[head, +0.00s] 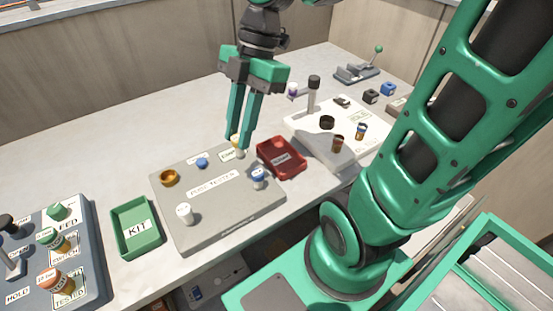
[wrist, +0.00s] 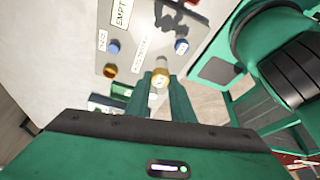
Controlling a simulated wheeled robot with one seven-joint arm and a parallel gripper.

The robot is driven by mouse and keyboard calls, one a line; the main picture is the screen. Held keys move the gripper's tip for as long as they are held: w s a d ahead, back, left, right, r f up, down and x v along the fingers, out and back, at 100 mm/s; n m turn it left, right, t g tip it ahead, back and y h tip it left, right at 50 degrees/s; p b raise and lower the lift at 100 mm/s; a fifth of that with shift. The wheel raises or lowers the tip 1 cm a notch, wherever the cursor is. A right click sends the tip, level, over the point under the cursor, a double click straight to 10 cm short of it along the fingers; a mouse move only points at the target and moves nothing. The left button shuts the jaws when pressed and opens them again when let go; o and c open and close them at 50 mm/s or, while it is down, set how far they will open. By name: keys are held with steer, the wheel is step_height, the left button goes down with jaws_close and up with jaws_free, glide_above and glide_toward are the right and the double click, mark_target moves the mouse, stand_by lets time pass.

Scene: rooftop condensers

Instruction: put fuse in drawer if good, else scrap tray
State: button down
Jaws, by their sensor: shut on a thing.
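My gripper (head: 239,141) is shut on a small fuse (head: 238,152) with a yellow body and pale end, at the far edge of the grey fuse tester (head: 225,203). In the wrist view the fuse (wrist: 161,73) stands between the fingertips (wrist: 160,84). I cannot tell whether it sits in the tester or just above it. The tester carries a gold ring (head: 169,178), a blue button (head: 202,162), a blue-and-white piece (head: 258,178) and a white knob (head: 186,213). A red tray (head: 281,157), its label too small to read, lies right of the tester. I cannot make out a drawer for certain.
A green KIT tray (head: 135,226) lies left of the tester. A blue-grey panel (head: 92,262) with colored pieces stands at the far left. A white board (head: 318,118) with small cylinders lies at the right. The back left of the bench is clear.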

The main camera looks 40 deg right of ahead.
steer(key=shift+w+d+f, duration=0.45)
steer(key=shift+d+f, duration=1.4)
steer(key=shift+d, duration=0.3)
steer(key=shift+w+d+f, duration=0.5)
steer(key=shift+d+f, duration=1.4)
steer(key=shift+d, duration=0.25)
steer(key=shift+w+d+f, duration=0.45)
steer(key=shift+d+f, duration=1.4)
steer(key=shift+d, duration=0.3)
steer(key=c, duration=1.5)
jaws_free()
steer(key=shift+f, duration=0.1)
steer(key=shift+c, duration=0.2)
